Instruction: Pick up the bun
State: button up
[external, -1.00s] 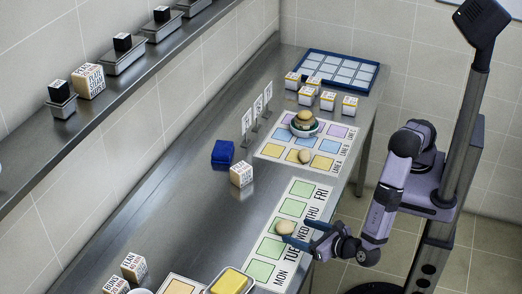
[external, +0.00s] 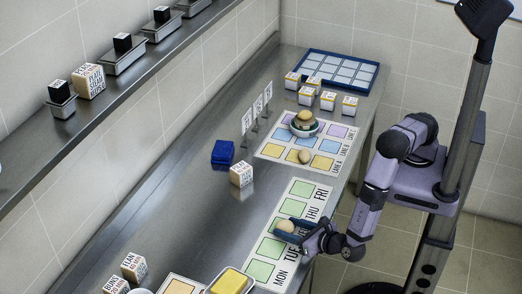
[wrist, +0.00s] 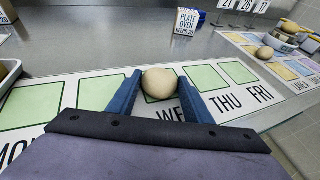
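A round tan bun (external: 285,225) sits on the weekday mat (external: 297,192) near the WED square; it also shows in the wrist view (wrist: 160,83). My gripper (external: 288,231) is low at the mat, with its two blue fingers on either side of the bun. In the wrist view the fingers (wrist: 160,77) are apart and the bun lies between their tips. The left fingertip looks very close to the bun; I cannot tell whether it touches. A second bun (external: 304,157) lies on the lane mat (external: 268,150) farther back.
A bowl (external: 303,130) with food stands on the lane mat. A white sign block (external: 241,174) and a blue item (external: 223,152) stand toward the wall. A yellow-filled tray (external: 231,283) is at the front. Small boxes (external: 327,100) and a blue grid tray (external: 338,69) are at the far end.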

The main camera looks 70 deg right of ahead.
aim_at(289, 227)
jog(key=shift+r, duration=0.1)
dwell(0.3)
jog(key=shift+r+b, duration=1.15)
jog(key=shift+r, duration=3.8)
